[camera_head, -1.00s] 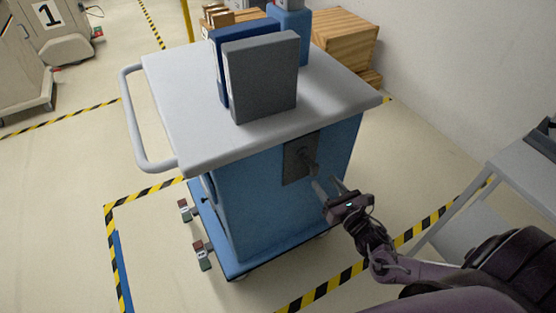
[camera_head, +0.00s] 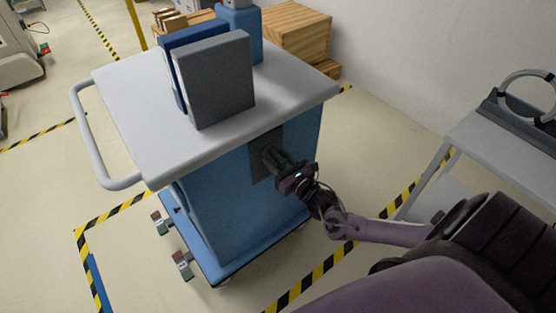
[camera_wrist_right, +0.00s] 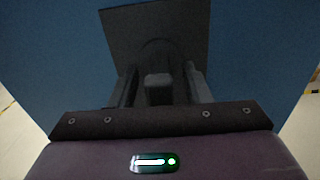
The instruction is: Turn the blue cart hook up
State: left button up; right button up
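The blue cart (camera_head: 215,215) stands in the middle of the head view under a light grey top. A dark plate (camera_head: 262,165) is on its side facing my right arm; the plate also shows in the right wrist view (camera_wrist_right: 180,25). The hook (camera_wrist_right: 157,85) is a dark piece in front of that plate, between the two fingers of my right gripper (camera_wrist_right: 158,90). In the head view my right gripper (camera_head: 284,168) is up against the plate and hides most of the hook. The fingers stand apart on either side; contact is too dark to tell. My left gripper is not in view.
Binders (camera_head: 215,80) and a blue container (camera_head: 242,35) stand on the cart top. A white handle (camera_head: 90,145) is at its left, with pedals (camera_head: 182,265) low down. A grey table (camera_head: 500,140) stands at the right. Wooden crates (camera_head: 290,45) are behind.

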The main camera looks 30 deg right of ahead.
grip_shut()
